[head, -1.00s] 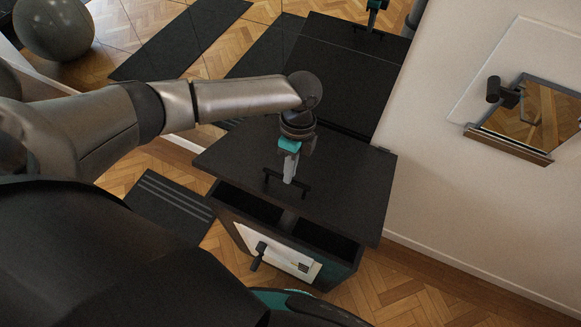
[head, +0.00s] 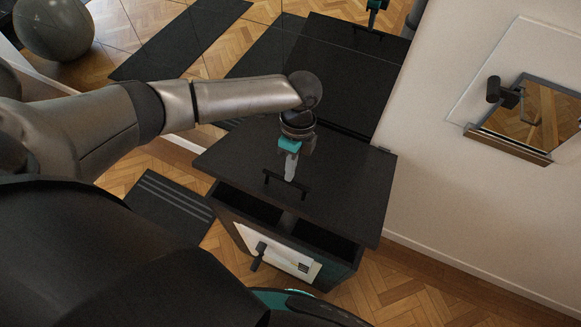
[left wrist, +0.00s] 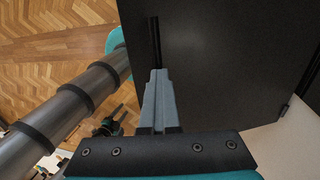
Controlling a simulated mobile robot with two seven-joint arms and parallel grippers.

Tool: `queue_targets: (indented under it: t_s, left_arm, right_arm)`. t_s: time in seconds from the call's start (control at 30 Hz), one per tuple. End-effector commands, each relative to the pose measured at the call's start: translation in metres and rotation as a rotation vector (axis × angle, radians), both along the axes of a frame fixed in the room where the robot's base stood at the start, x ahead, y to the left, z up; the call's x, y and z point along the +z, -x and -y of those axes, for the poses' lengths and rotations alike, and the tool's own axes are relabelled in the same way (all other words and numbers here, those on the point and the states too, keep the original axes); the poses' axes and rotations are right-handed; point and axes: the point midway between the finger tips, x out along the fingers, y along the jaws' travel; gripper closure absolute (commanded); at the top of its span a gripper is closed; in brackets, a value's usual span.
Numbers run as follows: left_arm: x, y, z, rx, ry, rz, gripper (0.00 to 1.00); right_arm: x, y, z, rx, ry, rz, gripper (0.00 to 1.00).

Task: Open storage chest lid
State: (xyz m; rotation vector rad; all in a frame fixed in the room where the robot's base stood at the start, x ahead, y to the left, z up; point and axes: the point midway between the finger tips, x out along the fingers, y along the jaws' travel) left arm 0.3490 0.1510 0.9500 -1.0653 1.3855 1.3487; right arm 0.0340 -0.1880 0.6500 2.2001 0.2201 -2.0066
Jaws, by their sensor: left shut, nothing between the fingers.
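The dark storage chest stands in the middle of the head view, its flat lid (head: 335,185) seen from above. A black bar handle (head: 300,192) is on the lid near its front edge. Two dark openings (head: 320,242) show below that edge, so the lid looks raised off the body in front. My left gripper (head: 289,180) points down at the handle, fingers shut and empty. In the left wrist view the shut fingers (left wrist: 160,75) end at the near end of the handle (left wrist: 155,40); I cannot tell whether they touch it.
A white panel (head: 285,252) with a dark knob is on the chest's front. A pale wall (head: 480,210) stands close on the right. A dark striped mat (head: 165,205) lies left of the chest. A grey ball (head: 55,28) is at the far left. Parquet is bare in front.

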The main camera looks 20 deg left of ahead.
Motion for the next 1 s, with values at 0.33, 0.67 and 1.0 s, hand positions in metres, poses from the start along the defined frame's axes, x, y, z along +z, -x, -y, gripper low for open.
queue_targets:
  t_s: [0.33,0.67,1.0]
  left_arm:
    - [-0.0001,0.0001,0.0,0.0,0.0,0.0,0.94]
    - [0.0,0.0,0.0,0.0,0.0,0.0,0.57]
    - [0.0033,-0.001,0.0001,0.0,0.001,0.001,0.54]
  right_arm:
    - [0.0,0.0,-0.0004,0.0,0.0,0.0,0.5]
    - [0.0,0.0,-0.0004,0.001,-0.001,0.0,0.5]
    - [0.0003,0.0,-0.0004,0.001,-0.001,0.0,0.5]
